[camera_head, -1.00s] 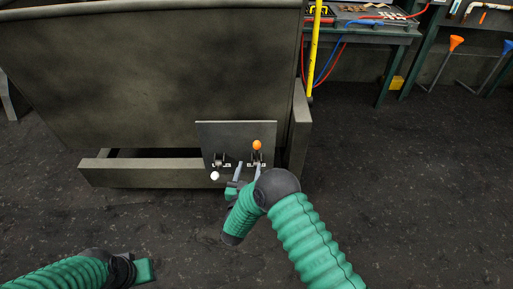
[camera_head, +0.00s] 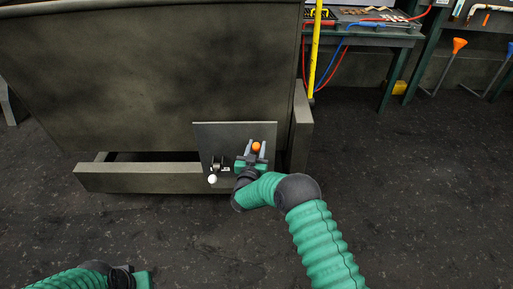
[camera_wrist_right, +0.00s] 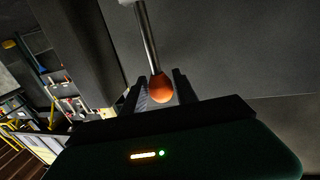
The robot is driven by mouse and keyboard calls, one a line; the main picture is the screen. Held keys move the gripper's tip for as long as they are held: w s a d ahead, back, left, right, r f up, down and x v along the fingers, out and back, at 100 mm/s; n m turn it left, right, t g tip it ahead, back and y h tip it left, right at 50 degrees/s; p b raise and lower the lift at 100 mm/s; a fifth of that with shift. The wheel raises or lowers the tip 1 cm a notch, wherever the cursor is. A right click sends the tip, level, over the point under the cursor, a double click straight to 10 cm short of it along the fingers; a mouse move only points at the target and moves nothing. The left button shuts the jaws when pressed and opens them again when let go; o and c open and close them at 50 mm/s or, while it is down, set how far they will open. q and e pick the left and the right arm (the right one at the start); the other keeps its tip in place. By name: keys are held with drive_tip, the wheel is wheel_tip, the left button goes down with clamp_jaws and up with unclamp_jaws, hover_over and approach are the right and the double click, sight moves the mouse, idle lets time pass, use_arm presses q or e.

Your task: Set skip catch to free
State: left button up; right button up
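A dark panel (camera_head: 235,135) on the front of a large metal skip (camera_head: 150,75) carries two levers. One has a white ball knob (camera_head: 212,180) and points down. The other has an orange knob (camera_head: 256,146) and stands up. My right gripper (camera_head: 256,149) is at the orange knob, with its fingers open on either side of it. In the right wrist view the orange knob (camera_wrist_right: 161,88) on its metal rod lies between the two fingertips (camera_wrist_right: 160,84), with a gap visible on the right. My left gripper (camera_head: 143,279) is at the bottom left, away from the panel; its fingers are not clear.
A workbench (camera_head: 370,38) with tools and hoses stands behind right. The dark floor (camera_head: 420,190) at right is clear.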

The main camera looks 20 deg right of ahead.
drive_tip(key=shift+a, duration=0.1)
clamp_jaws()
idle(1.0)
